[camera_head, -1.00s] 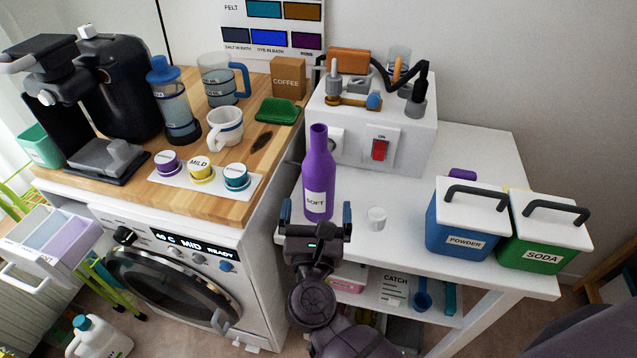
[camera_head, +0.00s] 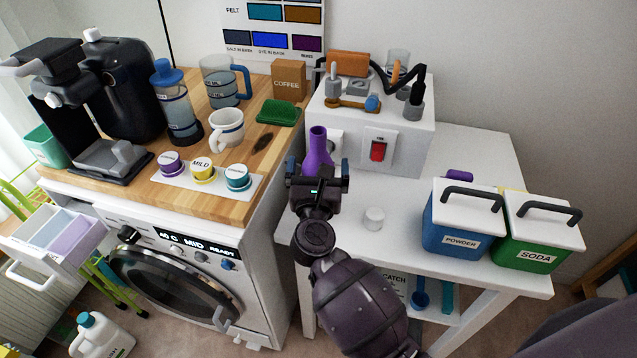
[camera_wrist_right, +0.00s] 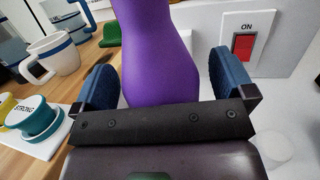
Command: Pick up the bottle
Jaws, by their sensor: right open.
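The purple bottle (camera_head: 317,152) stands upright on the white table, against the side of the white box with the red switch. In the head view my right gripper (camera_head: 317,174) is in front of it and hides its lower body and label. In the right wrist view the bottle (camera_wrist_right: 158,55) is between the two blue finger pads of my right gripper (camera_wrist_right: 165,88). The jaws are open, with a visible gap on the right side and a narrow one on the left. My left gripper is not in view.
A small white cup (camera_head: 374,218) stands on the white table (camera_head: 400,205) right of my arm. Blue powder (camera_head: 462,225) and green soda (camera_head: 540,235) boxes stand further right. The wooden counter (camera_head: 215,205) with cups and a coffee machine is to the left.

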